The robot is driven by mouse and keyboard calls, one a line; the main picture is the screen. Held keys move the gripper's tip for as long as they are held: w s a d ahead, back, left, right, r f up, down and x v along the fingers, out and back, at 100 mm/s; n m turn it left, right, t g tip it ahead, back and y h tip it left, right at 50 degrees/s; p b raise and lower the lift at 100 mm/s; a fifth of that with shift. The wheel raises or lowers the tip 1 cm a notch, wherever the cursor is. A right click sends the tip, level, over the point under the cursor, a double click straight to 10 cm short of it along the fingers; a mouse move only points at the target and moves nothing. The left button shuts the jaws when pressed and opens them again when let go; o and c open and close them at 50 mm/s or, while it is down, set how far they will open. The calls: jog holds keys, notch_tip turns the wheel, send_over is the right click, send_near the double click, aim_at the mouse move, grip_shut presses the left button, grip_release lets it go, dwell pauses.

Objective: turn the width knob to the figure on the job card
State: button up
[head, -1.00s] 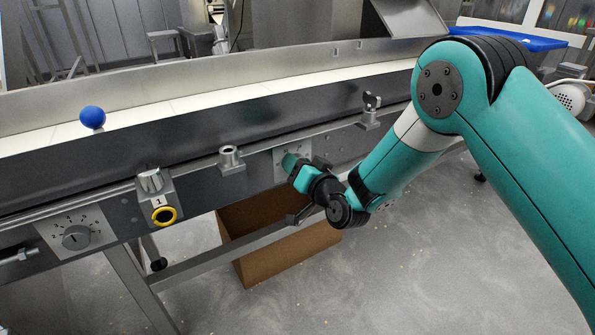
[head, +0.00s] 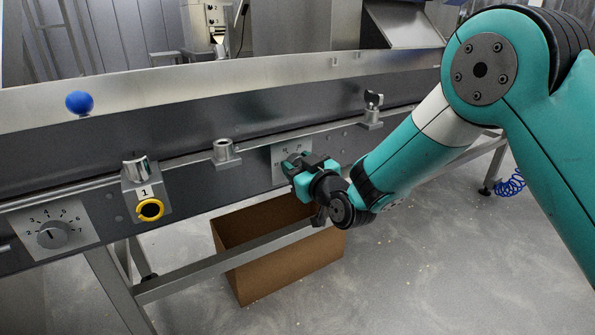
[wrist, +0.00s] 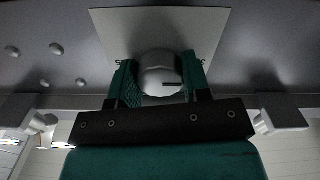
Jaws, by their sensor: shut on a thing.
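My gripper (wrist: 160,80) is shut on a round grey knob (wrist: 158,62) on the machine's front, one finger on each side in the wrist view. The knob's dark pointer mark points right in that view. A pale plate (wrist: 160,20) lies behind the knob, and no figures can be read on it there. In the head view my gripper (head: 297,168) covers most of the knob; part of its scale plate (head: 280,153) shows, its marks too small to read. No job card can be made out, and no label shows which knob sets width.
Another knob (head: 54,235) with a numbered scale is at the left. Near it are a yellow-ringed button (head: 150,210) and a blue ball (head: 79,102). A grey post (head: 224,151) and a black-topped fitting (head: 372,108) flank my gripper. A cardboard box (head: 280,265) stands below.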

jog(key=shift+a+r, duration=0.1)
dwell(0.4)
jog(key=o, duration=0.9)
jog(key=b+v, duration=0.9)
jog(key=v, duration=0.8)
jog(key=shift+s+d+b, duration=0.25)
jog(key=shift+b, duration=0.15)
